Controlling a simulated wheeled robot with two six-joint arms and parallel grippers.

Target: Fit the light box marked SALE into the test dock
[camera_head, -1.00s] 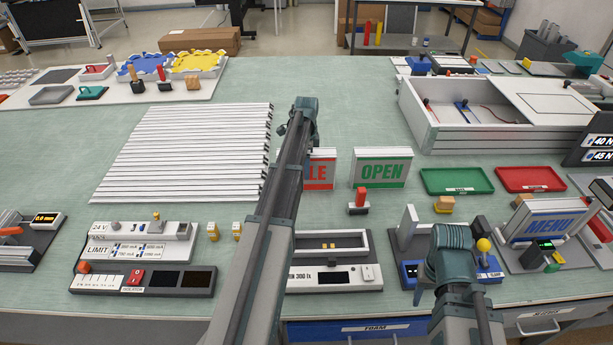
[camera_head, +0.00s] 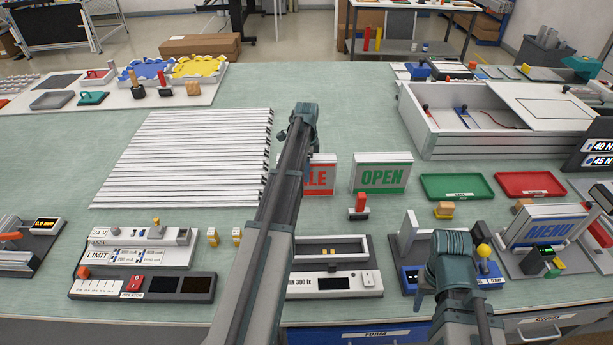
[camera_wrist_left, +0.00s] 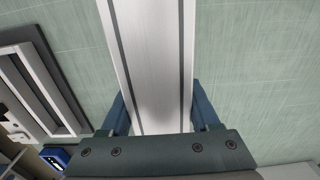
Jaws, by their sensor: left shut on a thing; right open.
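The SALE light box (camera_head: 321,178) stands upright on the bench, its red lettering half hidden behind my left arm. My left gripper (camera_wrist_left: 160,105) is shut on it: in the left wrist view a finger lies on each side of its silver, grooved frame (camera_wrist_left: 151,60). In the head view my arm hides these fingers.
A green OPEN light box (camera_head: 382,174) stands just right of the SALE box. A red-handled stamp-like tool (camera_head: 359,207) stands before it. White profiles (camera_head: 190,155) lie left. Green (camera_head: 456,186) and red (camera_head: 530,184) trays and a MENU box (camera_head: 549,225) are right.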

